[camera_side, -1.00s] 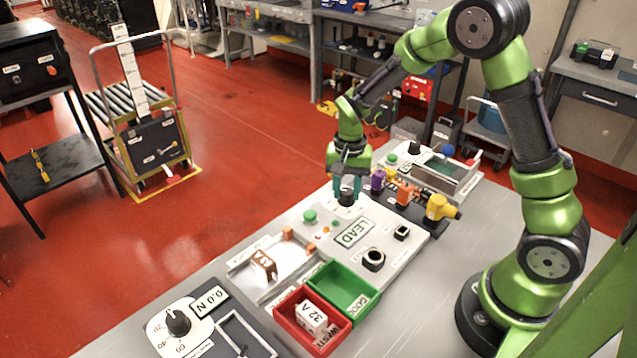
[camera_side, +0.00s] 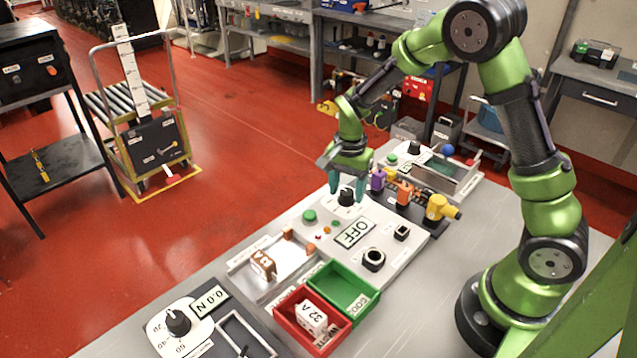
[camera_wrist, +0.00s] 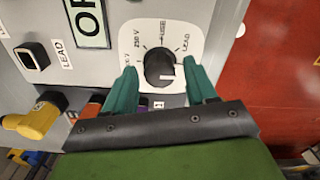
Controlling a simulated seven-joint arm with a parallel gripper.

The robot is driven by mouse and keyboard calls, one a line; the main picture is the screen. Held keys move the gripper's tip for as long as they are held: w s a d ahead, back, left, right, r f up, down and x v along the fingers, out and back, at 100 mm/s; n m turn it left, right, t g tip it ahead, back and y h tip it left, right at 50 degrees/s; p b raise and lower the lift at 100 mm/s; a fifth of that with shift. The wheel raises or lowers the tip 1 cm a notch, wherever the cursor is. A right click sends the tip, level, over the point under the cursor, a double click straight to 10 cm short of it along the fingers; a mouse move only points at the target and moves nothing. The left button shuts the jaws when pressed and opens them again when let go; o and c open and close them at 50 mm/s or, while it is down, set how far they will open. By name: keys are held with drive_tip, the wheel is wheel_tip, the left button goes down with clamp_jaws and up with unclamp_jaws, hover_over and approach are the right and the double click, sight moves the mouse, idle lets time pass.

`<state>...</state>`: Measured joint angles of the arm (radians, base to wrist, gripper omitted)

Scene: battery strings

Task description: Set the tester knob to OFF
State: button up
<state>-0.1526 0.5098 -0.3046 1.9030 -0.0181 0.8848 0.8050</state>
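The tester knob (camera_side: 346,196) is black, on a white dial at the far end of the tester panel. In the wrist view the knob (camera_wrist: 159,67) has a white pointer mark toward the bottom of the picture. The dial labels 250 V, FUSE and LEAD are readable; the lower ones are partly hidden by the fingers. The tester display (camera_side: 355,233) reads OFF. My gripper (camera_side: 348,184) is just above the knob. In the wrist view my gripper (camera_wrist: 161,75) is open, one teal finger on each side of the knob, with gaps between.
Purple, orange and yellow plugs (camera_side: 439,208) stand close beside the dial. A green bin (camera_side: 375,299) and a red bin (camera_side: 341,340) holding a 32 A block are nearer the front. Another dial (camera_side: 178,321) is at the front left.

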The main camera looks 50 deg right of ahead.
sight(347, 191)
drive_tip(key=shift+r, duration=1.7)
drive_tip(key=shift+n, duration=0.3)
drive_tip(key=shift+s+a+r+n, duration=0.2)
drive_tip(key=shift+s+a+n, duration=0.15)
drive_tip(key=shift+s+n, duration=0.2)
drive_tip(key=shift+s+a+r+n, duration=0.15)
drive_tip(key=shift+s+a+n, duration=0.2)
drive_tip(key=shift+s+n, duration=0.2)
drive_tip(key=s+a+r+n+t+y, duration=0.1)
drive_tip(key=s+a+r+n+t, duration=0.2)
drive_tip(key=s+r, duration=0.4)
drive_tip(key=s+a+r+n+t+y, duration=0.1)
drive_tip(key=s+a+r+n+t, duration=0.1)
drive_tip(key=s+r+n+t, duration=0.2)
drive_tip(key=s+r+n, duration=0.1)
drive_tip(key=s+r, duration=0.2)
drive_tip(key=r, duration=0.2)
drive_tip(key=shift+s+a+r, duration=0.15)
drive_tip(key=shift+a+r, duration=0.15)
drive_tip(key=shift+a, duration=0.1)
